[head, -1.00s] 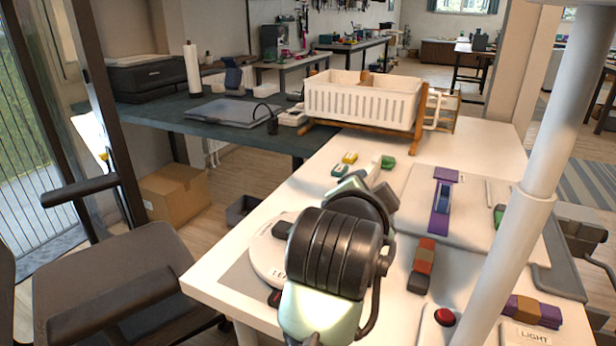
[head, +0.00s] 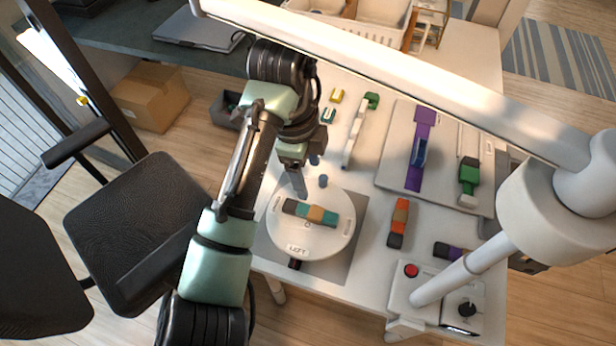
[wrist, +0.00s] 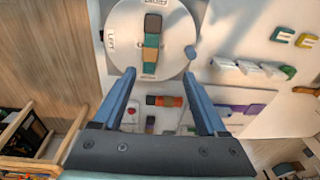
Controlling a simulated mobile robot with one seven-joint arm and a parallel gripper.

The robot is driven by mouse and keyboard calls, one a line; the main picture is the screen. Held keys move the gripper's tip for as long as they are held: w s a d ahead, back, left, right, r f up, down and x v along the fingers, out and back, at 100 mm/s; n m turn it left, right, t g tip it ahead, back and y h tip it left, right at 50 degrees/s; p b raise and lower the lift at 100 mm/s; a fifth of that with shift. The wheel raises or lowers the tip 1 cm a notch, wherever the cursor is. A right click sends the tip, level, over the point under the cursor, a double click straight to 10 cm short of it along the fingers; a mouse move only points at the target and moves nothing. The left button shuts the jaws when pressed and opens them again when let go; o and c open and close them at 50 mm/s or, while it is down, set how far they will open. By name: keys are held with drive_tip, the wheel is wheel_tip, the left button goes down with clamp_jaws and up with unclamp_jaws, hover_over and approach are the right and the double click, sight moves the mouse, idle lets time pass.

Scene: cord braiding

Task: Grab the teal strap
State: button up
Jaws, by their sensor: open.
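A strap with dark, teal and tan sections (head: 310,212) lies flat across a round white turntable (head: 312,245) marked LEFT. It also shows in the wrist view (wrist: 152,45), lengthwise on the disc (wrist: 122,22). My gripper (head: 298,188) is over the far left part of the disc in the head view, close to the strap's dark left end. In the wrist view, my gripper (wrist: 159,74) has its two blue fingers spread wide with nothing between them, and the strap appears beyond the tips. The exact height gap cannot be told.
An orange-and-dark strap (head: 398,222) lies right of the disc. A purple strap (head: 424,140) is on a pale board (head: 395,150). A blue peg (head: 323,181) stands by the disc's far edge. A control box with a red button (head: 411,270) sits at the front.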

drive_tip(key=b, duration=0.4)
hover_over(311, 211)
drive_tip(key=shift+g, duration=0.4)
drive_tip(key=f, duration=0.6)
drive_tip(key=shift+w+a+f, duration=0.2)
drive_tip(key=shift+a+f, duration=0.15)
drive_tip(key=f, duration=0.4)
drive_tip(key=shift+s+d+f, duration=0.15)
drive_tip(key=shift+d+f, duration=0.05)
drive_tip(key=shift+d, duration=0.05)
drive_tip(key=shift+c, duration=0.3)
clamp_jaws()
